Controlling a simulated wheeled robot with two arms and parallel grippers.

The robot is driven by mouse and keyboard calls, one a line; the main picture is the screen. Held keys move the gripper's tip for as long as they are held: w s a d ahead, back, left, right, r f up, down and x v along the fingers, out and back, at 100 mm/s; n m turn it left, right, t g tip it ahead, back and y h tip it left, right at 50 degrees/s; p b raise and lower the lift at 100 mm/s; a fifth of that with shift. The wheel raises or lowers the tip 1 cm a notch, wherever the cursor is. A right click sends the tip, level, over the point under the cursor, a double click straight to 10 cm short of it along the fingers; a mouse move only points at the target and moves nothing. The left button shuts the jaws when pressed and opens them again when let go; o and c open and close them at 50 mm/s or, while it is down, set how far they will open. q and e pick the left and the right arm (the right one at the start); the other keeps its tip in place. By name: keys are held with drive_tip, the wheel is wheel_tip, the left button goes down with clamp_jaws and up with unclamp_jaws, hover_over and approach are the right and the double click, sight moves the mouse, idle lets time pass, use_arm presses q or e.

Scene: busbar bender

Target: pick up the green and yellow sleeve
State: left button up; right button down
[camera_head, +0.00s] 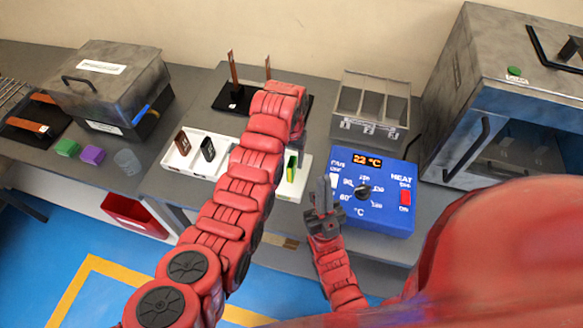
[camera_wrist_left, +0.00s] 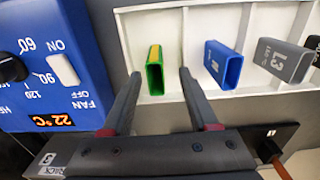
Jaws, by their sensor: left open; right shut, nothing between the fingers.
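The green and yellow sleeve (camera_head: 291,168) stands in the right end compartment of a white divided tray (camera_head: 296,190). In the left wrist view the sleeve (camera_wrist_left: 155,55) shows its green open end and yellow side. My left gripper (camera_wrist_left: 160,76) is open and empty, with its fingertips on either side of the sleeve in that view. I cannot tell how far above it they are. In the head view my left arm hides the fingers and the tray's middle. My right gripper (camera_head: 323,195) is shut and empty, in front of the blue heater box.
A blue sleeve (camera_wrist_left: 223,64) and a grey L3 sleeve (camera_wrist_left: 284,60) are in neighbouring compartments. The blue heater control box (camera_head: 375,190) stands right of the tray. A grey divided bin (camera_head: 370,105) and a black stand (camera_head: 232,98) are behind.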

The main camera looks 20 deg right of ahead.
use_arm(q)
drive_tip(key=f, duration=0.1)
drive_tip(key=f+p, duration=0.1)
drive_tip(key=f, duration=0.1)
drive_tip(key=shift+s+d+f+p, duration=0.2)
drive_tip(key=shift+s+f+p, duration=0.05)
drive_tip(key=shift+p, duration=0.15)
drive_tip(key=shift+w+f, duration=0.1)
drive_tip(key=shift+f, duration=0.35)
clamp_jaws()
